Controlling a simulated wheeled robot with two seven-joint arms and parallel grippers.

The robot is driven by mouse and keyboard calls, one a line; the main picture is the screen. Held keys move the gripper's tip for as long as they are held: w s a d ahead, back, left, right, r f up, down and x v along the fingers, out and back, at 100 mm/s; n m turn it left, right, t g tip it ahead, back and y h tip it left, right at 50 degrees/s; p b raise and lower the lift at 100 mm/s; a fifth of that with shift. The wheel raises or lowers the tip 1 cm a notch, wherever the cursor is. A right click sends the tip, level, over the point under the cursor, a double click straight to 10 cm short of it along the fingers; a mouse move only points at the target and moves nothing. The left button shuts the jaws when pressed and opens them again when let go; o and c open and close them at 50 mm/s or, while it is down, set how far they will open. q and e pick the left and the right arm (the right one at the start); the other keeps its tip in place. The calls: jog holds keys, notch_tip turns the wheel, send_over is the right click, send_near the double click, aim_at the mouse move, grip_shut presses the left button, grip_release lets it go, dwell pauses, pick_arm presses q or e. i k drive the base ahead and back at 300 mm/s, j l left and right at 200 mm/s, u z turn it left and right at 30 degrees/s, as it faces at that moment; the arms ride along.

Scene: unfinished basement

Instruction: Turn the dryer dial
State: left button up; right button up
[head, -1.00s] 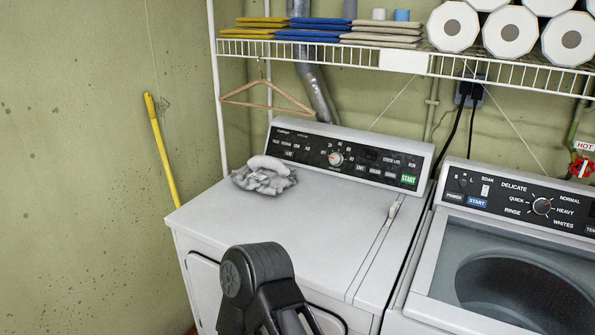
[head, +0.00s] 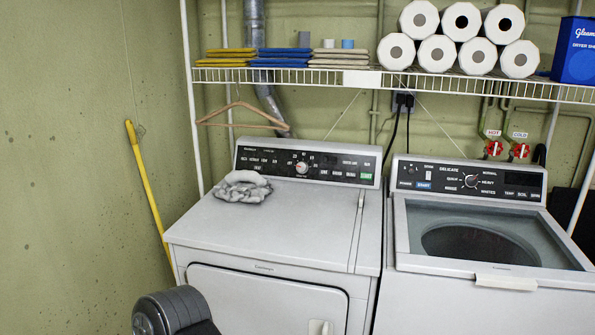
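The dryer (head: 285,235) is the white machine at the left in the head view, its front door closed. Its dial (head: 302,168) is a small round knob with a light face and a red mark, in the middle of the black control panel (head: 345,168) at the dryer's back. A green START label is on the panel's right part. A dark, rounded part of my arm shows at the bottom left, below and in front of the dryer, well away from the dial. Neither gripper's fingers are in view.
A crumpled grey cloth (head: 243,187) lies on the dryer top, left of the dial. A washer (head: 490,215) with a clear lid stands to the right. A wire shelf (head: 400,80) with folded cloths, paper rolls and a blue box (head: 574,50) hangs above. A wooden hanger (head: 243,117) hangs below it.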

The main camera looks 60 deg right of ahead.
aim_at(302, 166)
jog(key=z, duration=3.5)
